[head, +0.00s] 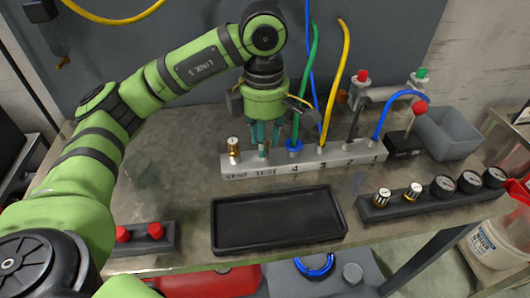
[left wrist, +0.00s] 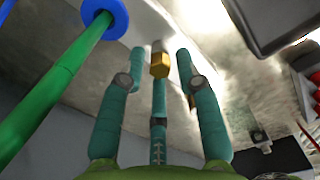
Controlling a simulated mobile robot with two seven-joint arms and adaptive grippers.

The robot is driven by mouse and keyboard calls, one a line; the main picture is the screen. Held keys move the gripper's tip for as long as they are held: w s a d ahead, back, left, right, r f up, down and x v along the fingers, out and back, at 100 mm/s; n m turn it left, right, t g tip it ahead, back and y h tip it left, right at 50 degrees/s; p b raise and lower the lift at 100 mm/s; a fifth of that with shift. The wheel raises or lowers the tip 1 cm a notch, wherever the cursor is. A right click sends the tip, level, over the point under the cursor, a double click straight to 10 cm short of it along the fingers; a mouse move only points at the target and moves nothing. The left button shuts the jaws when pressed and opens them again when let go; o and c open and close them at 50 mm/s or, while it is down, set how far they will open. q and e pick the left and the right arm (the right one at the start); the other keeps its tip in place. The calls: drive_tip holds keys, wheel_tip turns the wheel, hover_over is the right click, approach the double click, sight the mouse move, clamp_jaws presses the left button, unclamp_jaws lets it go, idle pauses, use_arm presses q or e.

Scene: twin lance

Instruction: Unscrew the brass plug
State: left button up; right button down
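My left gripper (head: 265,140), with teal fingers, points down over the port block (head: 300,161) at the TEST label. In the left wrist view a brass hex plug (left wrist: 160,66) lies between the fingertips of the gripper (left wrist: 160,65). Gaps show between the plug and the side fingers, so the gripper looks open around it. In the head view the fingers largely hide that plug. A second brass fitting (head: 233,147) with a pale top stands on the VENT end of the block, left of the gripper. My right gripper is not in view.
Green (head: 313,55), yellow (head: 341,70) and blue (head: 390,105) hoses rise from the block, the green one close beside my gripper. An empty black tray (head: 278,244) lies in front. A gauge panel (head: 430,204) and grey bin (head: 447,135) are right.

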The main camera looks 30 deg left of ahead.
use_arm(q)
drive_tip(key=m+b, duration=0.1)
drive_tip(key=m, duration=0.9)
clamp_jaws()
